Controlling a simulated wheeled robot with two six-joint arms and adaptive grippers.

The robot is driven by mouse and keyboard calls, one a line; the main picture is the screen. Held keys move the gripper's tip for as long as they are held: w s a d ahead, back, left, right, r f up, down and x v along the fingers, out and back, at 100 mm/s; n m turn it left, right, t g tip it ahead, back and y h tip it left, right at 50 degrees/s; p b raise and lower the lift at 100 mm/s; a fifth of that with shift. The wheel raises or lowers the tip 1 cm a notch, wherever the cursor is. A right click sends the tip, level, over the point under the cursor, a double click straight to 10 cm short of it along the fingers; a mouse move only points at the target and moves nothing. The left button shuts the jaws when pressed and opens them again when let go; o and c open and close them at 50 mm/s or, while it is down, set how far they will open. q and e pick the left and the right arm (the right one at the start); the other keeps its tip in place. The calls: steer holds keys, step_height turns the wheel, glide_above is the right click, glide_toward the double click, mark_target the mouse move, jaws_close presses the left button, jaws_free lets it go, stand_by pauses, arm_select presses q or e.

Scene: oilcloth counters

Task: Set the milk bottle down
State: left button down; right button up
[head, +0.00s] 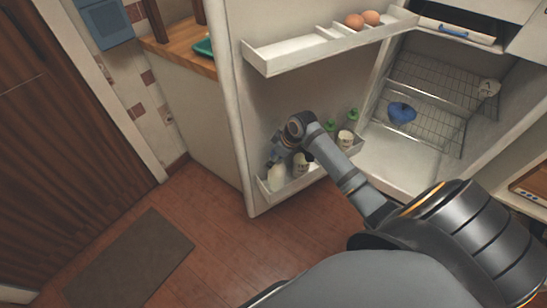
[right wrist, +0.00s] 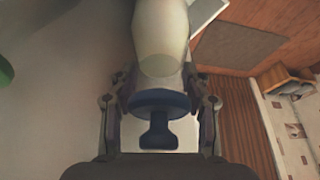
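The milk bottle (head: 276,178) is white with a blue cap and stands about upright at the left end of the lower door shelf (head: 313,177). I cannot tell whether its base touches the shelf floor. In the right wrist view the bottle (right wrist: 162,45) runs away from the camera, its blue cap (right wrist: 158,102) between the fingers. My right gripper (head: 279,148) comes from above, its fingers (right wrist: 160,80) close on both sides of the neck and seemingly shut on it. My left gripper is not in view.
Beside it on the shelf stand a white container (head: 301,164), another jar (head: 345,139) and green-capped bottles (head: 330,127). The upper door shelf (head: 320,44) holds two eggs (head: 362,19). Inside the fridge a blue item (head: 401,112) lies on a wire rack (head: 430,128).

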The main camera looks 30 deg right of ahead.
mark_target(285, 168)
steer(key=shift+r, duration=0.15)
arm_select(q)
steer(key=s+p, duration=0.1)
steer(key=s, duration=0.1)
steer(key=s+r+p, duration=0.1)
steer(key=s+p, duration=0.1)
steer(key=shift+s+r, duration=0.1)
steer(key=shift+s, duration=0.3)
arm_select(e)
steer(key=v, duration=1.2)
